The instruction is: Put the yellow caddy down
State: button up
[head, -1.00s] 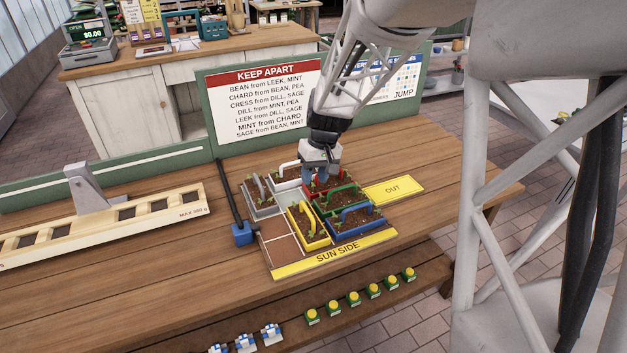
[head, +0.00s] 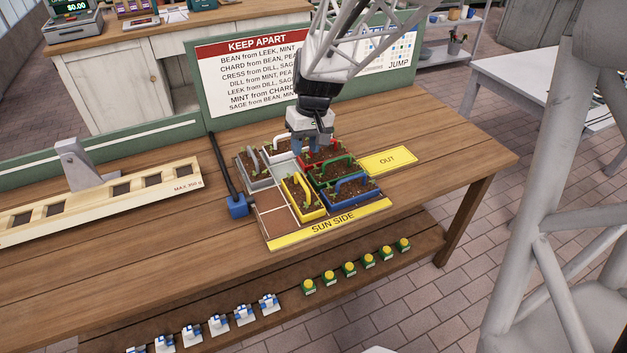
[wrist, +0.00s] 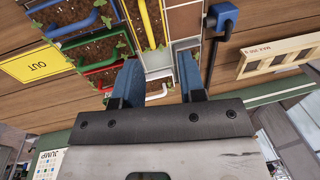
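The yellow caddy (head: 315,214) sits in the front middle of the tray (head: 268,243), holding soil and small plants, its yellow handle upright. In the wrist view the yellow caddy (wrist: 148,25) shows at the top, beyond the fingers. My gripper (head: 308,148) is over the back of the tray, near the white and red caddies and behind the yellow one. In the wrist view the blue fingers of my gripper (wrist: 157,68) stand apart, with no yellow handle between them. The fingertips are partly hidden in the head view.
Close around the gripper are the white caddy (head: 283,140), the red caddy (head: 310,158) and the green caddy (head: 318,183). A blue caddy (head: 350,200) and a grey caddy (head: 262,186) share the tray. The front left of the tray is bare (head: 275,222). A yellow OUT plate (head: 388,160) lies to the right.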

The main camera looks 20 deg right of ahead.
jog(key=s+a+r, duration=0.2)
jog(key=s+r, duration=0.1)
jog(key=s, duration=0.5)
jog(key=s+a+r+t+h, duration=0.1)
jog(key=s+a+r, duration=0.2)
jog(key=s, duration=0.4)
jog(key=s+a+r+t+h, duration=0.1)
jog(key=s+a+r, duration=0.1)
jog(key=s, duration=0.6)
jog(key=shift+s+a+r, duration=0.3)
jog(key=shift+a+r, duration=0.1)
jog(key=shift+r, duration=0.2)
